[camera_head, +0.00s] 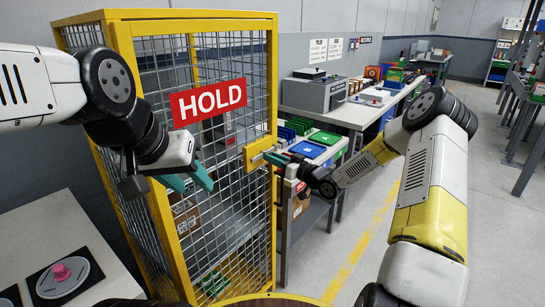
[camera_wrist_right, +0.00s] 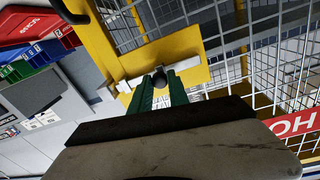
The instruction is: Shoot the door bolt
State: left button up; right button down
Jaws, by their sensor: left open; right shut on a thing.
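The caged door (camera_head: 222,175) is wire mesh in a yellow frame. The door bolt (camera_head: 257,157) is a silver bar on a yellow plate (camera_head: 260,146) at the door's right edge. In the right wrist view the silver bar of the bolt (camera_wrist_right: 190,65) lies across the yellow plate (camera_wrist_right: 193,47), with a dark round knob (camera_wrist_right: 160,77) on it. My right gripper (camera_head: 276,157) is shut on the bolt's knob, its green fingers on either side in the wrist view (camera_wrist_right: 160,88). My left gripper (camera_head: 190,181) is open and empty, in front of the mesh, left of the bolt.
A red HOLD sign (camera_head: 208,102) hangs on the mesh above and left of the bolt. A bench with blue and green bins (camera_head: 325,138) stands right behind the cage.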

jog(key=shift+w+d, duration=1.25)
jog(key=shift+w, duration=0.2)
jog(key=c, duration=1.3)
grip_release()
jog(key=shift+o, duration=0.2)
send_near(272, 150)
jog(key=shift+v, duration=1.15)
jog(key=shift+r, duration=0.2)
